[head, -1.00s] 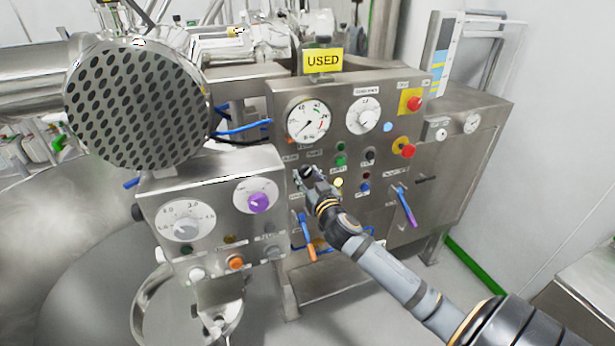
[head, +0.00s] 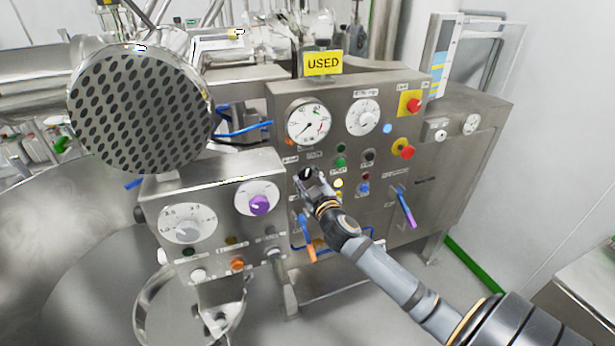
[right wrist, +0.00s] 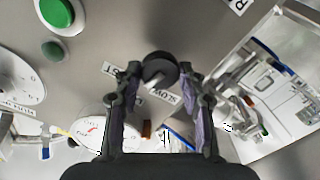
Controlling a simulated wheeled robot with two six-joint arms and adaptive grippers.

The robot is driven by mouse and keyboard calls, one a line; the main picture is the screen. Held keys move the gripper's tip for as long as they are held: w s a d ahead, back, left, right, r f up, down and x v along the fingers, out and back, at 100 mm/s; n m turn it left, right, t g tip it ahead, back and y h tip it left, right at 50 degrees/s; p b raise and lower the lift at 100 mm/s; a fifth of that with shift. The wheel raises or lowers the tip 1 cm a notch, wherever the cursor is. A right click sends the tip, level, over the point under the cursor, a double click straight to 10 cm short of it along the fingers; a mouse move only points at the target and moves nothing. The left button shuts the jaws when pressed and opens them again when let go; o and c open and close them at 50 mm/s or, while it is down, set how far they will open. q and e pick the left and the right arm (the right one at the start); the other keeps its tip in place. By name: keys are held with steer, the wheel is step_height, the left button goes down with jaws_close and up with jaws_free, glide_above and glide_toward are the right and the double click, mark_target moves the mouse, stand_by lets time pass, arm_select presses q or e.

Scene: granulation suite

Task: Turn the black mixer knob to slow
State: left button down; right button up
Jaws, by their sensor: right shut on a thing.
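The black mixer knob (right wrist: 160,70) sits on the steel panel between the fingertips of my right gripper (right wrist: 160,80) in the right wrist view. The fingers are shut on it from both sides. In the head view my right gripper (head: 310,184) is at the black knob (head: 306,173), low on the panel's left side. The fingers partly cover it there, so its pointer direction is unclear. My left gripper is not in view.
The control panel (head: 281,104) holds gauges, small buttons and red stops (head: 407,152). A blue-and-orange lever (head: 307,238) hangs just below my gripper. A smaller box with a purple knob (head: 259,205) juts out at left.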

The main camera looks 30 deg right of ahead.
steer(key=n+p, duration=0.1)
steer(key=n, duration=0.5)
steer(key=shift+n+p, duration=0.3)
steer(key=shift+p, duration=0.1)
steer(key=n+p, duration=0.2)
steer(key=n, duration=0.3)
steer(key=shift+f, duration=0.1)
steer(key=shift+n, duration=0.3)
steer(key=o, duration=1.2)
steer(key=shift+c, duration=0.2)
steer(key=v, duration=1.2)
steer(key=shift+f, duration=0.1)
